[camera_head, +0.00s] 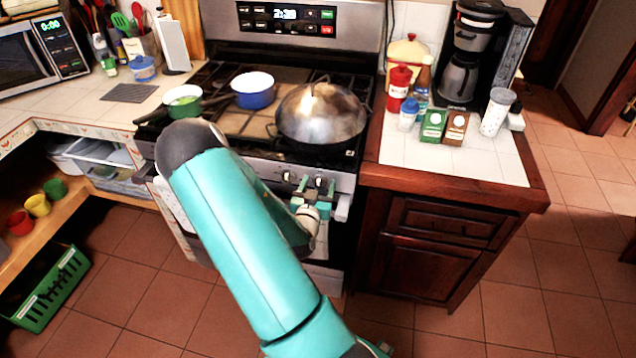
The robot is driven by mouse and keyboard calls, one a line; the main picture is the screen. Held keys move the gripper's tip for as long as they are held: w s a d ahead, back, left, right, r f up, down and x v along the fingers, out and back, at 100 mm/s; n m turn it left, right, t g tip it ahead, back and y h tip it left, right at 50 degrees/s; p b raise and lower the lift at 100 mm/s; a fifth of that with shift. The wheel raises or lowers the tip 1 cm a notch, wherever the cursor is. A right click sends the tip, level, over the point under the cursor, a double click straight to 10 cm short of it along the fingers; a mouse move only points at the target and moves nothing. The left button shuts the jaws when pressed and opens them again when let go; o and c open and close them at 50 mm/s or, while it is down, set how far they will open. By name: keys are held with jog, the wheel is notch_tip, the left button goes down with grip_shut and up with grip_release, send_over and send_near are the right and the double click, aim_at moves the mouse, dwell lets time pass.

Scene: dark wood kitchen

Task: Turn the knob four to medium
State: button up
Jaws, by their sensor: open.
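The stove (258,150) stands against the back wall with its control panel along the front edge. Two knobs show at the right part of that panel: one (287,177) just left of my gripper and one (319,182) at its fingertips. I cannot tell which is knob four, and the marks around them are too small to read. My teal gripper (316,187) is open at the panel, its fingers on either side of the right knob; contact cannot be made out. My arm hides the left part of the panel.
A domed metal pan (320,112), a blue pot (254,90) and a green pan (183,98) sit on the stove. The right counter (470,165) holds bottles, small boxes and a coffee maker (468,50). A green crate (52,288) lies at lower left. The tiled floor in front is clear.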

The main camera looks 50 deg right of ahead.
jog(key=shift+w, duration=0.15)
jog(key=shift+c, duration=0.3)
jog(key=c, duration=0.9)
